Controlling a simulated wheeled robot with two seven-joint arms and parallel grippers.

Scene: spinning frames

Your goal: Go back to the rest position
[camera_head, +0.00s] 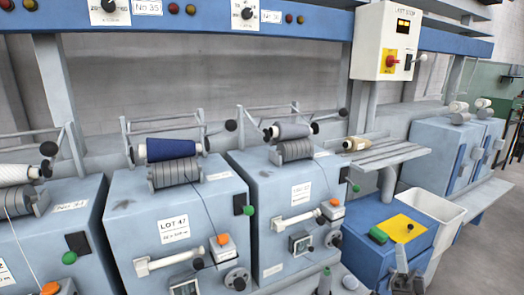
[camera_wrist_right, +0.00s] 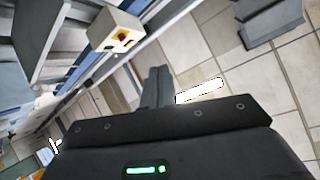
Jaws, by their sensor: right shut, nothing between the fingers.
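My right gripper (camera_head: 401,258) shows at the lower right of the head view, in front of the blue box with a yellow top (camera_head: 404,228). Its fingers are together with nothing between them. In the right wrist view the closed fingers (camera_wrist_right: 157,82) point away over a tiled floor (camera_wrist_right: 215,65), with no object at their tips. I cannot tell the exact gap between the gripper and the blue box. My left gripper is in neither view.
Light blue spinning units (camera_head: 130,220) stand in a row, with a navy bobbin (camera_head: 170,149) on one. A white bin (camera_head: 437,207) and slatted rack (camera_head: 385,155) are at the right. A control box (camera_head: 386,40) hangs above. Open floor (camera_head: 490,245) lies far right.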

